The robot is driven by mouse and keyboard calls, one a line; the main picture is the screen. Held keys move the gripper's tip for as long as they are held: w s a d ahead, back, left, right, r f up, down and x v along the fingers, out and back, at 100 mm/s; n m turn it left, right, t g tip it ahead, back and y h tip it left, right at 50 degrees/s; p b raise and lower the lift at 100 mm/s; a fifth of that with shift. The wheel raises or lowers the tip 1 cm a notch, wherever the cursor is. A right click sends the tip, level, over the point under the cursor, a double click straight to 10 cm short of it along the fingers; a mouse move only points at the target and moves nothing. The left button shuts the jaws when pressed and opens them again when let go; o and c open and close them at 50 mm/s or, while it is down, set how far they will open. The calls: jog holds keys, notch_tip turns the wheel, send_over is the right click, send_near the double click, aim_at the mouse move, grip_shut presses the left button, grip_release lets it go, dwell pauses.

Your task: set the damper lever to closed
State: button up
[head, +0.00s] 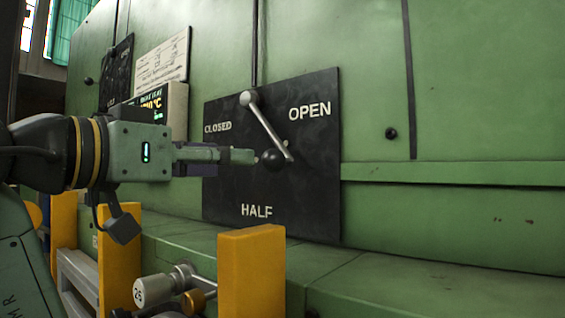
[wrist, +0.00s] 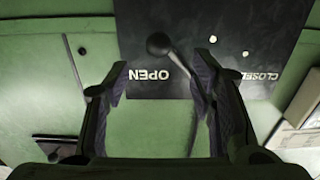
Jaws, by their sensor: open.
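The damper lever (head: 268,127) is a thin grey rod on a black plate (head: 225,185) marked CLOSED at left, OPEN at right and HALF at the bottom. It slants from a round grey end at the upper left to a black ball knob (head: 270,160) at the lower right, the knob below OPEN and above HALF. My gripper (head: 245,157) points at the knob from the left. In the wrist view, upside down, the open jaws (wrist: 159,72) flank the knob (wrist: 158,43); the rod runs behind one finger. I cannot tell whether they touch it.
A lit temperature display (head: 152,105) and a paper notice (head: 162,60) are on the green furnace wall left of the plate. Yellow posts (head: 251,272) and a grey cylindrical fitting (head: 153,290) stand low in front. A green ledge runs below the plate. The wall at right is mostly clear.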

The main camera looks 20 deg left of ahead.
aim_at(265, 161)
jog(key=p+x, duration=0.3)
jog(key=x, duration=0.7)
jog(key=shift+w+d+f, duration=0.15)
jog(key=shift+w+d, duration=0.05)
jog(key=shift+w, duration=0.15)
jog(key=shift+c, duration=0.2)
grip_shut()
dwell(0.3)
